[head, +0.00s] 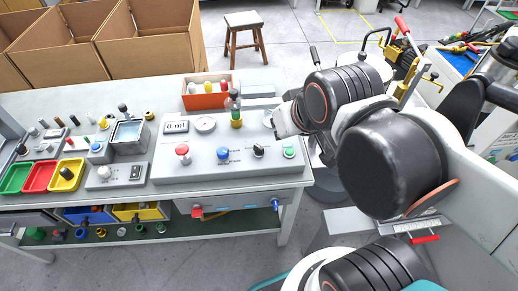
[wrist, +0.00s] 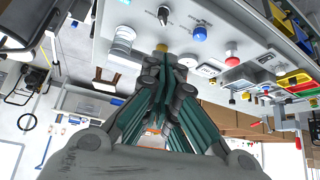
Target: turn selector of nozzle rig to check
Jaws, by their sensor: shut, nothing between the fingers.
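The nozzle rig is a wide grey control box (head: 215,172) on the workbench. A black selector knob with a pale pointer (head: 258,151) sits on its front, between a blue button and a green button. The knob also shows at the top of the wrist view (wrist: 163,14). I cannot read its marked positions. My gripper (head: 275,121) is above the box's right rear part, behind the knob in the head view. In the wrist view my gripper (wrist: 163,52) has its fingers together, empty and apart from the knob. My arm hides part of the box's right end.
A red button (head: 182,150), blue button (head: 222,153) and green button (head: 289,152) share the panel. An orange bin (head: 208,101) is farther back. Coloured trays and small parts crowd the bench's left.

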